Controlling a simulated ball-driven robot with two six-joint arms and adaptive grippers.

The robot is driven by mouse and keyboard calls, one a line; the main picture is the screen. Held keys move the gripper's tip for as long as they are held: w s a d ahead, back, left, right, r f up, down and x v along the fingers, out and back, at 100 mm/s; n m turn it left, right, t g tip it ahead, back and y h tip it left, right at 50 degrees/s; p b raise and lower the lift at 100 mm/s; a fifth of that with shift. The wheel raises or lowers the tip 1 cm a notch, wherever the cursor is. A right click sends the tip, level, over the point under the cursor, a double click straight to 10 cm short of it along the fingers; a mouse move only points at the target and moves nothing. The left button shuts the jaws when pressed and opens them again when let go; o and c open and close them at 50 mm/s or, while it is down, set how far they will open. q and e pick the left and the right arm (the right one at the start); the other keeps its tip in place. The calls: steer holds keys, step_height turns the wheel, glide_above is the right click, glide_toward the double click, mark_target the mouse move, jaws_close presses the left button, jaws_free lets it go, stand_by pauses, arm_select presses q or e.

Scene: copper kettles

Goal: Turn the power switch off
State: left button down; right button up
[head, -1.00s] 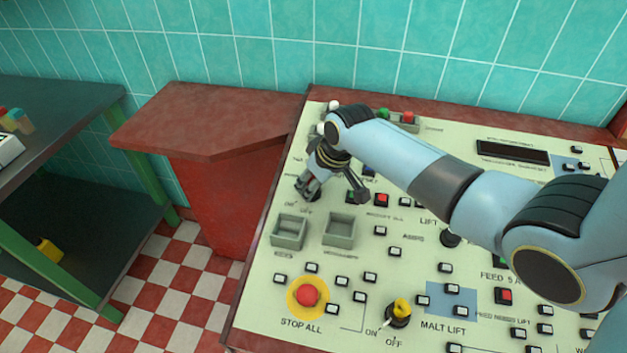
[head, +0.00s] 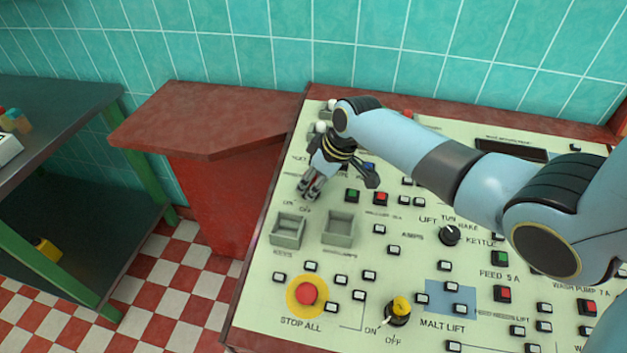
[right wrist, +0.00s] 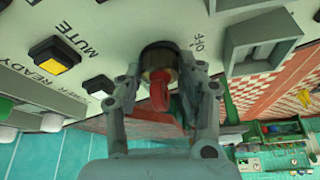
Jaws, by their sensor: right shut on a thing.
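A rotary switch with a red handle (right wrist: 160,92) on a round dark base sits on the cream panel (head: 262,262). In the right wrist view its handle stands roughly upright in the picture, and an OFF label shows up and right of it. My right gripper (right wrist: 165,82) is shut on this switch, one finger on each side. In the head view the right gripper (head: 309,188) is at the panel's upper left, above ON and OFF lettering, and hides the switch. Which mark the handle points at, I cannot tell. My left gripper is not in view.
Two grey open boxes (head: 289,231) (head: 339,229) sit just below the gripper. A red STOP ALL button (head: 308,293) and a yellow-topped knob (head: 399,308) are nearer. A yellow MUTE button (right wrist: 56,57) is beside the switch. A red counter (head: 205,118) stands left.

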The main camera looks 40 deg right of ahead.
stand_by(0.3)
steer(key=o, duration=1.1)
steer(key=shift+o, duration=0.2)
steer(key=v, duration=1.2)
steer(key=shift+w, duration=0.1)
